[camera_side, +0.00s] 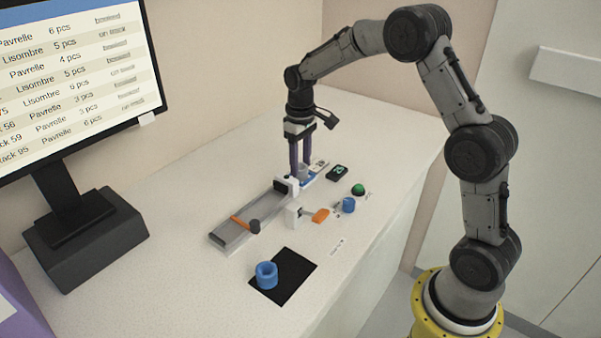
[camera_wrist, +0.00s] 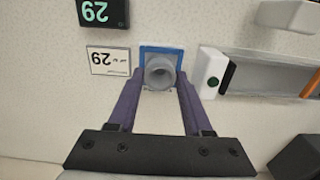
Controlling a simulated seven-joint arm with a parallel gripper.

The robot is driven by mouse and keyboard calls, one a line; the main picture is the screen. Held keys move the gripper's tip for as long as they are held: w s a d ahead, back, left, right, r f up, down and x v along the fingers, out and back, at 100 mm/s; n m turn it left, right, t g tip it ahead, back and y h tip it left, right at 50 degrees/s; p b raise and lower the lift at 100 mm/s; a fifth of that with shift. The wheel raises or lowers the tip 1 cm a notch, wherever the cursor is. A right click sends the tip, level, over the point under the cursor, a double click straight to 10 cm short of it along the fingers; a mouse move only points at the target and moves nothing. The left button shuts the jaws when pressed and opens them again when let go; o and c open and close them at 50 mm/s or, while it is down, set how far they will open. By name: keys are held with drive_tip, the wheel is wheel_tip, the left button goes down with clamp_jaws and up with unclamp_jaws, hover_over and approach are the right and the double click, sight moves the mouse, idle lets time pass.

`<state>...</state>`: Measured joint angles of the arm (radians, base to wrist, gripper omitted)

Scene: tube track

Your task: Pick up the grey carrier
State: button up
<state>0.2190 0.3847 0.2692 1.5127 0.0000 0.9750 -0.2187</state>
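The grey carrier (camera_wrist: 160,72) is a round, hollow, ring-like piece.
A grey track (camera_side: 235,228) with a white end block (camera_side: 286,187) lies beside my gripper. A blue ring (camera_side: 266,274) sits on a black mat (camera_side: 296,276).

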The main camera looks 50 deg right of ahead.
drive_tip(key=c, duration=0.6)
drive_tip(key=shift+r, duration=2.8)
